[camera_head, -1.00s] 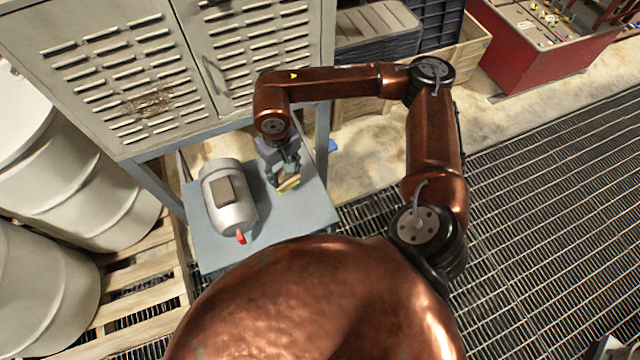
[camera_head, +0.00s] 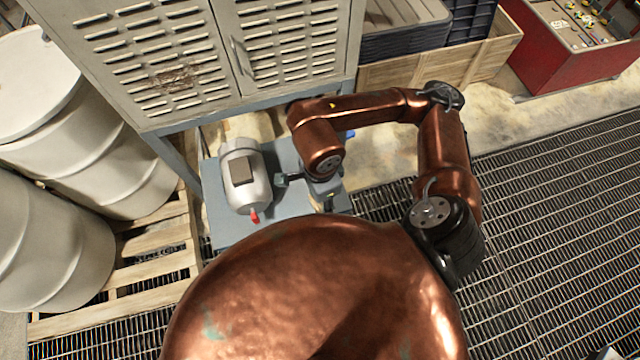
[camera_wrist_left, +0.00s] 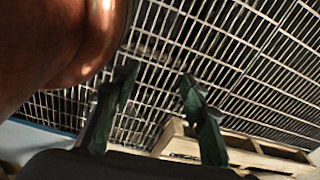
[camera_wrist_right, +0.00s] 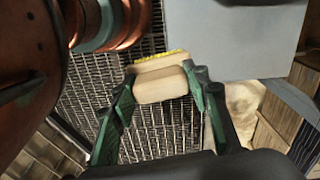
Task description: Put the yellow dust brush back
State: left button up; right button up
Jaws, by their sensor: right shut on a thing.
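The yellow dust brush (camera_wrist_right: 160,80) has a pale wooden body and a strip of yellow bristles along its far edge in the right wrist view. My right gripper (camera_wrist_right: 160,88), with green fingers, is shut on its body. The brush shows over floor grating there, beside the edge of a grey-blue surface. In the head view my right gripper (camera_head: 307,182) is at the right side of the small blue table (camera_head: 225,228), mostly hidden under my wrist. My left gripper (camera_wrist_left: 157,82) shows only in the left wrist view, fingers apart and nothing between them.
A grey cylinder with a red tip (camera_head: 245,178) lies on the table, left of my right gripper. A louvred cabinet (camera_head: 170,75) stands behind. White drums (camera_head: 90,130) stand on a wooden pallet (camera_head: 120,270) at left. Open grating (camera_head: 560,210) lies to the right.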

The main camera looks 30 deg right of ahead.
jog(key=shift+s+r+m, duration=0.1)
jog(key=shift+s+m, duration=0.35)
jog(key=shift+m, duration=0.25)
jog(key=shift+w+d, duration=0.15)
jog(key=shift+w, duration=0.1)
jog(key=w+d+f+p, duration=0.1)
jog(key=w+d+f, duration=0.1)
jog(key=w+f, duration=0.2)
jog(key=w+d+f+p, duration=0.1)
jog(key=w+d+f, duration=0.1)
jog(key=w+f, duration=0.1)
jog(key=w+d+f+p, duration=0.1)
jog(key=w+d+f, duration=0.1)
jog(key=w+f, duration=0.2)
jog(key=shift+w+d+f, duration=0.15)
jog(key=shift+f, duration=0.3)
jog(key=shift+w+d+f, duration=0.1)
jog(key=shift+w+f, duration=0.05)
jog(key=shift+f, duration=0.3)
pick_arm(q)
jog(key=r, duration=0.1)
jog(key=s+r, duration=0.1)
jog(key=shift+d+r, duration=0.1)
jog(key=shift+r, duration=0.3)
pick_arm(e)
jog(key=shift+f, duration=0.1)
